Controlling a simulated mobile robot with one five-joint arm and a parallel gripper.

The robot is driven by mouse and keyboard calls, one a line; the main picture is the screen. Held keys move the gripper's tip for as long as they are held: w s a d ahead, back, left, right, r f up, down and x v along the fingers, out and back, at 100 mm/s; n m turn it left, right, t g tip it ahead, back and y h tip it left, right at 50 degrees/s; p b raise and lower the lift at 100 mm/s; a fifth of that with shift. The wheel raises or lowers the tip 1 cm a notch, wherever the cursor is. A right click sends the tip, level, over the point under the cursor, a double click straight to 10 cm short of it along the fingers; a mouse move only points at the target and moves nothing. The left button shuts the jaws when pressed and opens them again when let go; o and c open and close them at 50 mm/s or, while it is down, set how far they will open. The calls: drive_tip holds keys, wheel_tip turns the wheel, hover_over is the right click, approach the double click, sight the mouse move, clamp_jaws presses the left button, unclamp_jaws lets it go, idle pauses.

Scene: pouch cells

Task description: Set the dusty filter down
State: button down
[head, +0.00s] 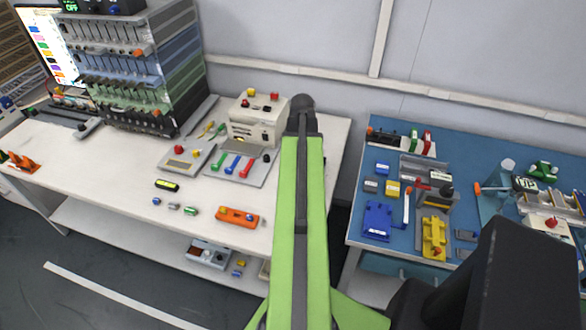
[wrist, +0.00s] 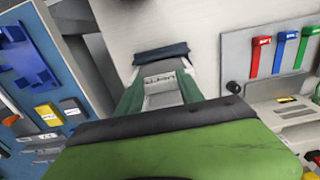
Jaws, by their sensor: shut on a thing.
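In the wrist view my gripper (wrist: 160,82) has its green fingers closed on a pale grey piece with dark lettering, which I take for the dusty filter (wrist: 161,86). Dust on it cannot be made out. A dark blue-black bar lies across its far end. Beyond it is a bare pale surface of the white bench. In the head view my green arm reaches toward the right end of the white bench (head: 120,188); the gripper and the filter are hidden there. The gap between filter and bench cannot be judged.
On the white bench a beige device (head: 257,122) and a board with coloured levers (head: 238,166) stand left of my arm. An orange piece (head: 238,217) lies near the front edge. A gap separates the blue bench (head: 357,190), which holds a blue tray (head: 377,220).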

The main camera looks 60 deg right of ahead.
drive_tip(key=shift+f, duration=0.8)
drive_tip(key=shift+w, duration=0.15)
drive_tip(key=c, duration=0.7)
unclamp_jaws()
drive_tip(key=shift+c, duration=0.2)
drive_tip(key=shift+r, duration=0.1)
wheel_tip(320, 180, up, 12)
drive_tip(key=p, duration=1.2)
drive_tip(key=shift+r, duration=0.15)
